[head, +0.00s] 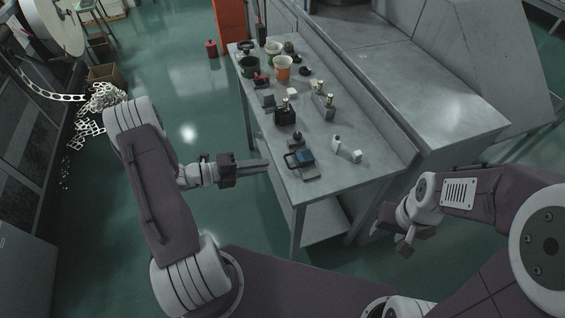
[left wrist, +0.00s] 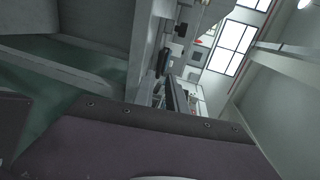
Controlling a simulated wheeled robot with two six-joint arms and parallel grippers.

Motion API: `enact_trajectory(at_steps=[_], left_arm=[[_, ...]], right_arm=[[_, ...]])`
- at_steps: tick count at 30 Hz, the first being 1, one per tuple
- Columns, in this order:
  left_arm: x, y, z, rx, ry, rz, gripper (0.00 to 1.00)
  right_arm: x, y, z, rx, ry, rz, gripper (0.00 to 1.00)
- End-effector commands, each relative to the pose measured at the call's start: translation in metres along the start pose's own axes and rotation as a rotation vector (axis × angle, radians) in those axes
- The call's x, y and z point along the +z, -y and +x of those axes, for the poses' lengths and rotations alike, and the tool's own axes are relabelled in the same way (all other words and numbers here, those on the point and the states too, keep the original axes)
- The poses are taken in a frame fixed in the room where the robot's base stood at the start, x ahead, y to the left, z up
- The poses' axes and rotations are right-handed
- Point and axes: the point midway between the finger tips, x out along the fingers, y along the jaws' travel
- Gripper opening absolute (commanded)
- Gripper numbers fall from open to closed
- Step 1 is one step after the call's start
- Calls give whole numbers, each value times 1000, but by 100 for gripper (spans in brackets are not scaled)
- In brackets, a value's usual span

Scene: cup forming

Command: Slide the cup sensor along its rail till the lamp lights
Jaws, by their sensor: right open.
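I cannot tell surely which thing is the cup sensor, its rail or its lamp. A dark block with brass-coloured posts (head: 285,113) and a grey block with similar posts (head: 323,103) stand farther back. My left gripper (head: 266,165) is at the bench's left edge, just left of the blue-topped device and apart from it; its opening is unclear. Its dark fingers show in the left wrist view (left wrist: 170,80). My right gripper (head: 393,240) is open and empty, off the bench's right front side.
A large grey machine (head: 400,75) borders the bench on the right.

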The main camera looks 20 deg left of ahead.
Motion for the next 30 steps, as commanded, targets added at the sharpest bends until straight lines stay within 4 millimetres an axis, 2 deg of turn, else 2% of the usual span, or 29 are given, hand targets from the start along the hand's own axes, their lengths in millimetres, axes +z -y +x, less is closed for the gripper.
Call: enact_trajectory(at_steps=[6,12,21,23,30], left_arm=[[-2,0,47,2,-8,1,17],[-2,0,73,2,-5,2,17],[-1,0,77,2,-3,3,17],[-1,0,77,2,-3,3,0],[-1,0,77,2,-3,3,0]], right_arm=[[0,0,-2,0,0,0,48],[0,0,-3,0,0,0,48],[0,0,-3,0,0,0,48],[0,0,-3,0,0,0,48],[0,0,-3,0,0,0,48]])
